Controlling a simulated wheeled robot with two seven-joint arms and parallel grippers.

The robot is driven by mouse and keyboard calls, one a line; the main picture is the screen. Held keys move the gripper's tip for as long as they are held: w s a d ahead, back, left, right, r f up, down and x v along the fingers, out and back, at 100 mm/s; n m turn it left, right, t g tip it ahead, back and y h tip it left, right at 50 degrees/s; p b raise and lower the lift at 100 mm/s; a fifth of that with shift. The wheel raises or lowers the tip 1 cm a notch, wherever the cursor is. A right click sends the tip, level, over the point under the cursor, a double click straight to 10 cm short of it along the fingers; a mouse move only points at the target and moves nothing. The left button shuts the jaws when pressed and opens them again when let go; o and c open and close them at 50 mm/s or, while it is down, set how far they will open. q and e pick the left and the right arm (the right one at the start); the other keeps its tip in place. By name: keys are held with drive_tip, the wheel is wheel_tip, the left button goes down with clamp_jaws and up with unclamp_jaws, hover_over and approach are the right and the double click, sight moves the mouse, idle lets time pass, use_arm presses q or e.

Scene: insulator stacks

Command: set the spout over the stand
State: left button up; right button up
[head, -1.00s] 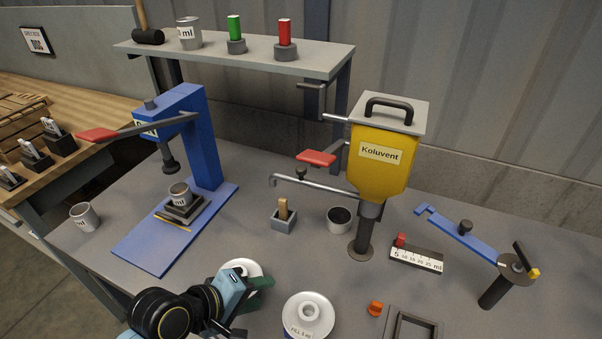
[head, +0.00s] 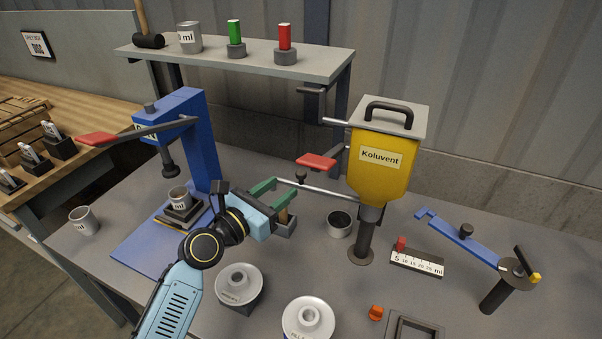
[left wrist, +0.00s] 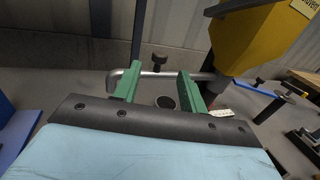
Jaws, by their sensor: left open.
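The spout (head: 322,190) is a thin grey metal tube with a black knob (head: 301,177), running left from the yellow Koluvent vessel (head: 378,165). My left gripper (head: 284,197) is open, its green fingers near the spout's free end. In the left wrist view the spout (left wrist: 203,76) crosses at the fingertips, with the knob (left wrist: 160,60) between them and the bent end left of them. Contact cannot be told. A white flanged piece (head: 239,283) rests on a dark base; another (head: 308,317) bears a fill label. Which thing is the stand is unclear. My right gripper is not in view.
A dark-filled round cup (head: 340,223) stands beside the vessel's column. The blue press (head: 200,150) is to the left, a blue arm (head: 455,235) on a post to the right, and a shelf (head: 240,60) behind.

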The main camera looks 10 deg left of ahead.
sight(297, 176)
use_arm(q)
drive_tip(key=b+x, duration=0.1)
drive_tip(key=x, duration=0.7)
drive_tip(key=shift+d, duration=0.1)
clamp_jaws()
